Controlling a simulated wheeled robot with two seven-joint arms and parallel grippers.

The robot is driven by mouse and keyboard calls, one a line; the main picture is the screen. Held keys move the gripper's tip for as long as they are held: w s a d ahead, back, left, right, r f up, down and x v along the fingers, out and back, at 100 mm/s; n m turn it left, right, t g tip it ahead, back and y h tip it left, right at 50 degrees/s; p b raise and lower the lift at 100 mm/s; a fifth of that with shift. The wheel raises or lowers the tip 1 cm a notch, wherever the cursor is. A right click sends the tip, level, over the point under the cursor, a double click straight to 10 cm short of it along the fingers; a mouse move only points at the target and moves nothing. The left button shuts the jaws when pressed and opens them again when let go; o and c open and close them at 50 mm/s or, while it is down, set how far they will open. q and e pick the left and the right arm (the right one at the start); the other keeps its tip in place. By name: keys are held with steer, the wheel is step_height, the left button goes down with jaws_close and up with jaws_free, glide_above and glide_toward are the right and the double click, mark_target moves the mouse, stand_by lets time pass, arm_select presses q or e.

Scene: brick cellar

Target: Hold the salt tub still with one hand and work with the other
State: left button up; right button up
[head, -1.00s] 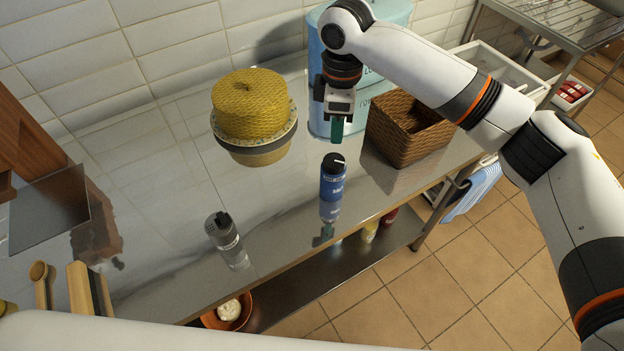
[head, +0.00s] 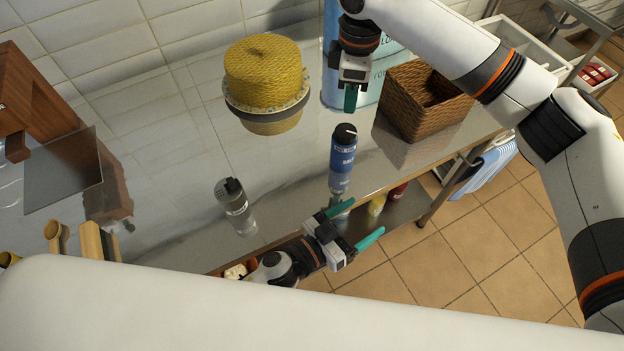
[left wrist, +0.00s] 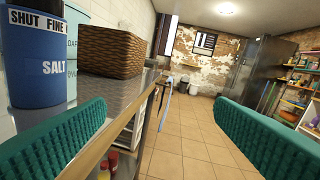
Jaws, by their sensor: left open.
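The salt tub (head: 342,155), a blue cylinder with a dark lid and a white mark on top, stands upright near the counter's front edge. In the left wrist view the tub (left wrist: 35,75) is at the left, its label reading "SHUT FINE" and "SALT". My left gripper (head: 357,222) is open and empty at the counter's front edge, just nearer than the tub and apart from it. In the left wrist view, its green fingers (left wrist: 161,106) are wide apart with no tub between them. My right gripper (head: 351,100) points down behind the tub; its fingers overlap in view, hiding their gap.
A wicker basket (head: 423,103) stands right of the tub, with a blue canister (head: 332,60) behind. A yellow-lidded basket (head: 266,85) and a grey shaker (head: 236,206) are to the left. The counter between shaker and tub is clear. Bottles (head: 376,204) are on the shelf below.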

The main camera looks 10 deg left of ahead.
mark_target(345, 146)
arm_select(q)
steer(key=w+a+t+y, duration=0.1)
steer(key=w+a, duration=0.1)
steer(key=a, duration=0.1)
steer(key=w+a+r+t+y, duration=0.1)
steer(key=w+a, duration=0.1)
steer(key=a, duration=0.2)
steer(key=w+a+r+n+t+y, duration=0.1)
steer(key=w+a, duration=0.1)
steer(key=a, duration=0.1)
steer(key=shift+w+a+t+y, duration=0.15)
steer(key=shift+w+t+y, duration=0.15)
steer(key=shift+w+y, duration=0.1)
steer(key=shift+w, duration=0.3)
steer(key=x, duration=1.1)
steer(key=shift+w, duration=0.1)
steer(key=c, duration=1.1)
steer(key=shift+c, duration=0.2)
